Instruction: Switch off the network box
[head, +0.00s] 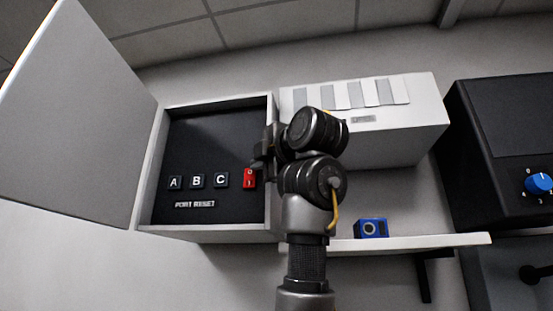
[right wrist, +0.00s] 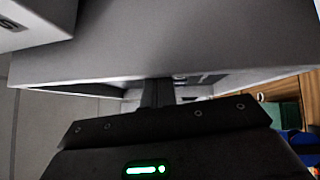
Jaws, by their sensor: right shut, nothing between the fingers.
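The network box (head: 158,185) is a grey wall cabinet in the head view, with its door (head: 75,100) swung open to the left. Its dark inner panel (head: 205,135) carries black buttons A (head: 175,183), B (head: 197,181) and C (head: 221,180) above a "PORT RESET" label (head: 195,205). To their right is a red switch (head: 249,180) marked 0 and 1. My right gripper (head: 258,163) is shut and empty, its tips close to the top of the switch; I cannot tell if they touch. Its fingers also show in the right wrist view (right wrist: 157,93). My left gripper is not in view.
The box's right side wall (head: 271,190) is close beside my right gripper. Right of it are a white box (head: 420,120) with grey strips, a shelf (head: 440,242) with a small blue device (head: 371,228), and a black unit (head: 495,130) with a blue knob (head: 538,183).

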